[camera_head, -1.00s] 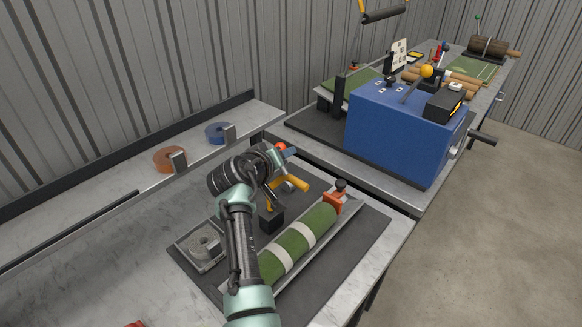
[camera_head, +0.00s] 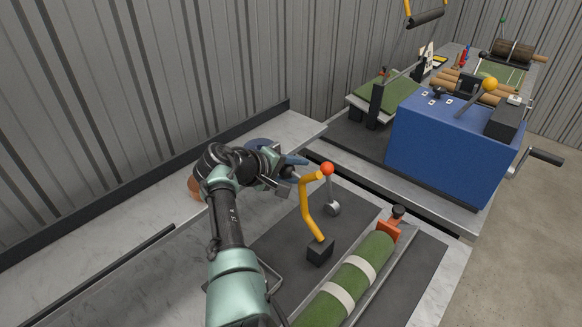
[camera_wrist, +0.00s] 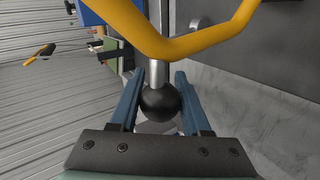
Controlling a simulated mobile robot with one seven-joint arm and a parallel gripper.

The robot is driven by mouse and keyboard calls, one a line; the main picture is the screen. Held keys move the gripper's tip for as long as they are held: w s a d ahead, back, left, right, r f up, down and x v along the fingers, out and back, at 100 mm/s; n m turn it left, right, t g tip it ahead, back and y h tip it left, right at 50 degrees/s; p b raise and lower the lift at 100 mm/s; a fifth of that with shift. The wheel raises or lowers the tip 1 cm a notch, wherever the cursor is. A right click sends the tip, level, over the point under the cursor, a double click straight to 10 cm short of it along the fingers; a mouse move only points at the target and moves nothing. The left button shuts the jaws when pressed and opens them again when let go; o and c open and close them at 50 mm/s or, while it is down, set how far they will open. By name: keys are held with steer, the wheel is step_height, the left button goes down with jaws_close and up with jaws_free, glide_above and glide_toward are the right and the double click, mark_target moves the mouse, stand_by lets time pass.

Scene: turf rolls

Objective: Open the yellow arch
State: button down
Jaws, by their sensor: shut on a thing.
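The yellow arch (camera_head: 306,205) is a bent bar rising from a black block (camera_head: 320,251) on the dark mat in the head view. In the wrist view the yellow arch (camera_wrist: 165,45) crosses the top of the picture, just beyond my fingers. My gripper (camera_head: 296,161) is left of the arch's upper end in the head view. In the wrist view its blue fingers are shut on a black ball knob (camera_wrist: 160,104) on a silver rod. In the head view the knob cannot be made out. An orange-red ball (camera_head: 327,168) sits by the arch's top end.
A green turf roll (camera_head: 348,284) with white bands lies in a tray right of the arch. An orange clamp (camera_head: 389,230) stands at its far end. A blue machine box (camera_head: 450,145) stands on the bench beyond. The corrugated wall is close behind my arm.

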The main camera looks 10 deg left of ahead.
steer(key=shift+w+a+f, duration=0.2)
steer(key=shift+a+f, duration=0.05)
steer(key=shift+f, duration=0.1)
steer(key=shift+c, duration=1.9)
jaws_free()
steer(key=shift+f, duration=0.1)
steer(key=v, duration=1.3)
